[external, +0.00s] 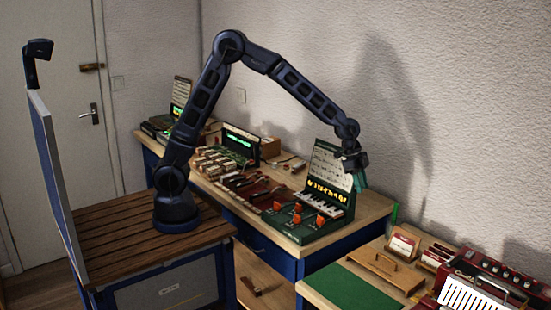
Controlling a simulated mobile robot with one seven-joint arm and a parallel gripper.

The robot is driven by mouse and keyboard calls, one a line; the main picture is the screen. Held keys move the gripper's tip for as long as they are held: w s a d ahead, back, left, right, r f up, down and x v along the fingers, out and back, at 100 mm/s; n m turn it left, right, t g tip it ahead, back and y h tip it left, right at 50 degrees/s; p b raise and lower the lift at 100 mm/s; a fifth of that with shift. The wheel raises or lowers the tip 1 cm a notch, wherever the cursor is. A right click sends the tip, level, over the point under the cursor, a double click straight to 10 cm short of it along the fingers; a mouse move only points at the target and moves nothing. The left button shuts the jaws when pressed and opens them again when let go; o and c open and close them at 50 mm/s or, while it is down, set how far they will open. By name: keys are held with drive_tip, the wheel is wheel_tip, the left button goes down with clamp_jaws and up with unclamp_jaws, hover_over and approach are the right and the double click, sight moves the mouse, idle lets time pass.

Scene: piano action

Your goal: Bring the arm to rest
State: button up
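My arm is raised and bent over the workbench, reaching to the right from its base on the slatted wooden top. My gripper (360,182) points downward at the right end of the arm. It is beside the upper right of a green piano-action unit (306,222) with a small keyboard, orange knobs and a raised sheet panel. Whether it touches the panel cannot be told from this angle. The fingers are small and dark green here, and I cannot see whether they are apart or hold anything.
The workbench (345,226) carries wooden parts (250,188) and a green-lit device (240,140) to the left. At the lower right stand a red accordion (490,285), a wooden tray (385,270) and a green mat (352,290). A wall rises close behind.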

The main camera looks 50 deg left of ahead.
drive_tip(key=s+a+r+n+t+y, duration=0.15)
drive_tip(key=a+r, duration=0.35)
drive_tip(key=a, duration=0.5)
drive_tip(key=s+a+r+n, duration=0.3)
drive_tip(key=a+r, duration=0.3)
drive_tip(key=a, duration=0.4)
drive_tip(key=s+a+r+n+t, duration=0.1)
drive_tip(key=s+a+r+n, duration=0.3)
drive_tip(key=a, duration=0.7)
drive_tip(key=s+a+r+n+t+y, duration=0.1)
drive_tip(key=s+a+n, duration=0.6)
drive_tip(key=s+a, duration=1.1)
drive_tip(key=shift+s+a+r+y, duration=0.25)
drive_tip(key=shift+a+r+y, duration=0.1)
drive_tip(key=shift+a+y, duration=0.55)
